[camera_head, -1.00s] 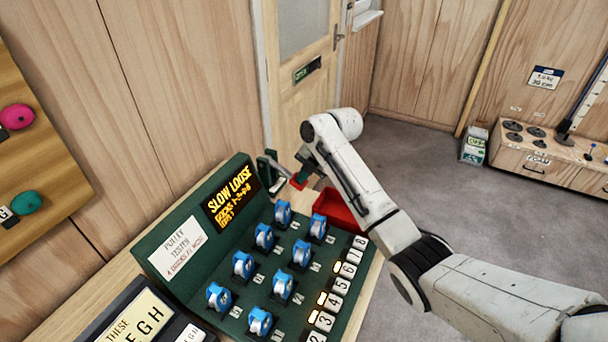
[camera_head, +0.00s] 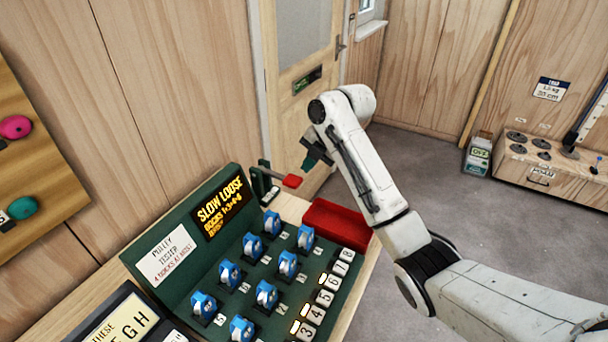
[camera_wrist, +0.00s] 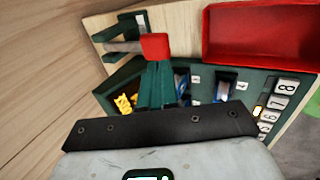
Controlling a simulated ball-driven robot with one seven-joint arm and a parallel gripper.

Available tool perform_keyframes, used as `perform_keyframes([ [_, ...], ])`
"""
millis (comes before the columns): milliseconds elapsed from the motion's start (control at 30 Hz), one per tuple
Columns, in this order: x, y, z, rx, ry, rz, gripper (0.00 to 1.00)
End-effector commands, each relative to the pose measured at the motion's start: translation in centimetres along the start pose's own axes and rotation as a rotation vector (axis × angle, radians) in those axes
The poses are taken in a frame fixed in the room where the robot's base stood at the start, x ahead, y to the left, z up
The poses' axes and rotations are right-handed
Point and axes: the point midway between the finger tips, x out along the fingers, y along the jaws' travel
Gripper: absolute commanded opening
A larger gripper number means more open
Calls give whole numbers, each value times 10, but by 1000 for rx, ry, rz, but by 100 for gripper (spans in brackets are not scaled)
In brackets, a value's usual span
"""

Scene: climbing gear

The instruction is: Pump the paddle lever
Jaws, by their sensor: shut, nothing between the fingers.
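The paddle lever is a grey bar with a red paddle (camera_head: 292,181) at its end, mounted on a dark green bracket (camera_head: 258,183) at the far end of the pulley tester. The paddle also shows in the wrist view (camera_wrist: 155,46), just beyond my fingertips. My gripper (camera_head: 313,158) has green fingers, shut and empty. In the head view it is up and to the right of the paddle, with a small gap visible. In the wrist view the fingers (camera_wrist: 156,82) line up with the paddle. Whether they touch it there is unclear.
The green tester panel (camera_head: 160,290) carries several blue pulleys and numbered keys, some lit. Its display (camera_head: 219,207) reads "SLOW LOOSE". A red tray (camera_head: 337,225) sits beside the lever. A door (camera_head: 300,95) stands behind. Open floor (camera_head: 430,170) lies to the right.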

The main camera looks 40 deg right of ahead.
Motion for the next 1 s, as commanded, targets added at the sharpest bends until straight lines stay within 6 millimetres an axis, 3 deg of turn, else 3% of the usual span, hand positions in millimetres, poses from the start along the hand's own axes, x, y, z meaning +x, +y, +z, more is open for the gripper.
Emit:
perform_keyframes([
  [100,-18,1,0,0,-1,2,0],
  [300,-33,2,0,0,0,1,0],
  [1000,-35,2,0,0,1,0,0],
])
